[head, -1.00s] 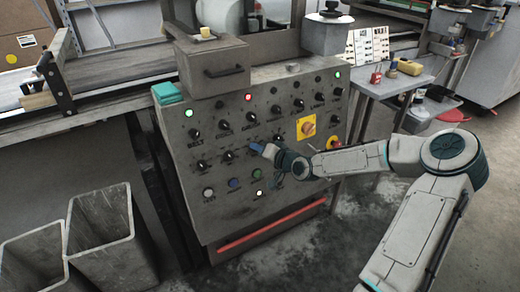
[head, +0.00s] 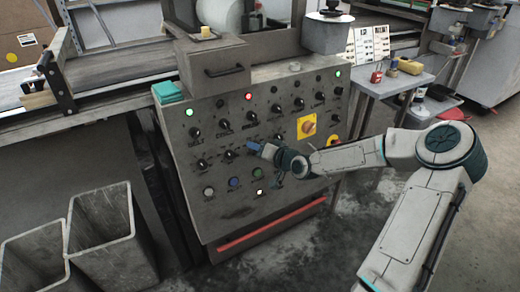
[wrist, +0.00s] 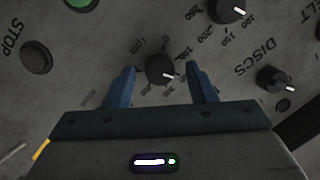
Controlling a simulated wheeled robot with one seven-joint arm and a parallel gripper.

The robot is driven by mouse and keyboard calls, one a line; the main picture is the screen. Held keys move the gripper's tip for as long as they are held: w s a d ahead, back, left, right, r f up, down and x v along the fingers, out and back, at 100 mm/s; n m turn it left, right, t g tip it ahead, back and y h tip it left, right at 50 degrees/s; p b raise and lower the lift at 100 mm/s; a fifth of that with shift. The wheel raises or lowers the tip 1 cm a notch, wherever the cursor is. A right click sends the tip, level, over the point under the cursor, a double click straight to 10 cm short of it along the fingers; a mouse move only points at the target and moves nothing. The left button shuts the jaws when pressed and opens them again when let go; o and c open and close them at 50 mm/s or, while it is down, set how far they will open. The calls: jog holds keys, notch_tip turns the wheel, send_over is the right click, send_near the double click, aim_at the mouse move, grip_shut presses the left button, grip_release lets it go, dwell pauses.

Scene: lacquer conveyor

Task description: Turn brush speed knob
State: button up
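The grey control panel (head: 290,90) carries rows of black knobs. In the wrist view, a small black knob (wrist: 160,70) with a white pointer mark sits between the fingers of my gripper (wrist: 162,86). The fingers are apart, with a gap on each side of the knob. Its dial numbers are partly legible, but no brush speed label can be read. A knob labelled DISCS (wrist: 272,78) is to the right. In the head view, my gripper (head: 255,147) is at the panel's middle row and hides the knob there.
A red bar (head: 270,234) runs along the panel's lower edge. Two grey bins (head: 105,240) stand at left.

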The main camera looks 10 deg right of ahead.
jog(key=p+v, duration=0.3)
jog(key=v, duration=1.1)
jog(key=shift+p, duration=0.4)
